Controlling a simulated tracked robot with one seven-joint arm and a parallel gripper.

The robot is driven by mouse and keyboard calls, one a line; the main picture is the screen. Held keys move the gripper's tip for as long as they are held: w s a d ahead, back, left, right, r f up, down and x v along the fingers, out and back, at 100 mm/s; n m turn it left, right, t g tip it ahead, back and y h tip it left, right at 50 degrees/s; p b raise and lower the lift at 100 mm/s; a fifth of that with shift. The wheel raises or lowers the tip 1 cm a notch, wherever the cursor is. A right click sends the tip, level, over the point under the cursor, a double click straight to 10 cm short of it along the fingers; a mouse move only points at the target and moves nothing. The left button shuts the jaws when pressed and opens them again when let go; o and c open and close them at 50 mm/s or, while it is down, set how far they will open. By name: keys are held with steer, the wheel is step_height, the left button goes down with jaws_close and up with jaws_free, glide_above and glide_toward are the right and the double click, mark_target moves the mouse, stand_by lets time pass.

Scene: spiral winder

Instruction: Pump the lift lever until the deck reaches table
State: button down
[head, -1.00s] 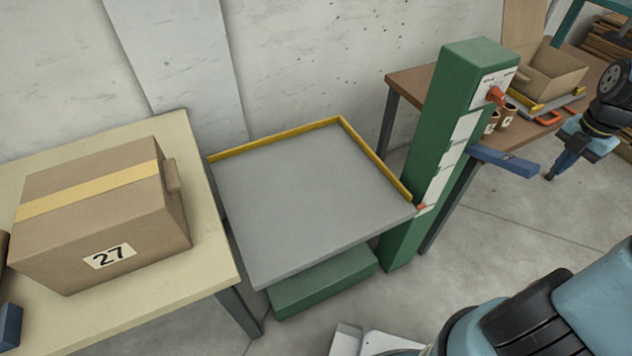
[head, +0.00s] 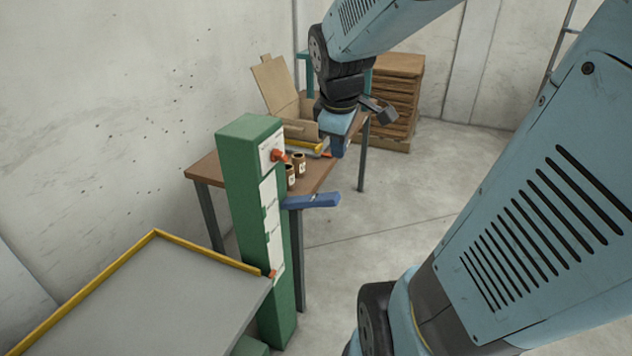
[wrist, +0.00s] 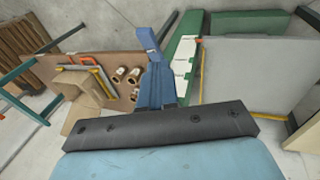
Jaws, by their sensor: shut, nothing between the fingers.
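The lift has a green column (head: 255,225) with white label panels. Its grey deck (head: 170,305) has yellow rails on two sides, and an orange pointer (head: 272,273) shows low on the column at the deck's corner. The blue lift lever (head: 312,200) sticks out to the right from the column. My gripper (head: 339,150) is shut and empty, above and to the right of the lever in the head view, apart from it there. In the wrist view the blue fingers (wrist: 155,88) point towards a blue bar, seemingly the lever (wrist: 147,40); contact cannot be told.
A brown table (head: 205,168) behind the column holds small brown cups (head: 298,163) and an open cardboard box (head: 277,88). A red-orange knob (head: 279,155) sits high on the column. A stack of brown boards (head: 400,95) stands behind. The floor right of the lever is clear.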

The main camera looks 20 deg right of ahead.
steer(key=s+a+r+m+t+y, duration=0.1)
steer(key=s+a+r+m, duration=0.1)
steer(key=s+m, duration=0.2)
steer(key=s+a+r+m+t, duration=0.1)
steer(key=s+r+m, duration=0.2)
steer(key=s+m, duration=0.2)
steer(key=shift+a+r+y, duration=0.3)
steer(key=shift+a+y, duration=0.05)
steer(key=shift+y, duration=0.05)
steer(key=shift+a, duration=0.1)
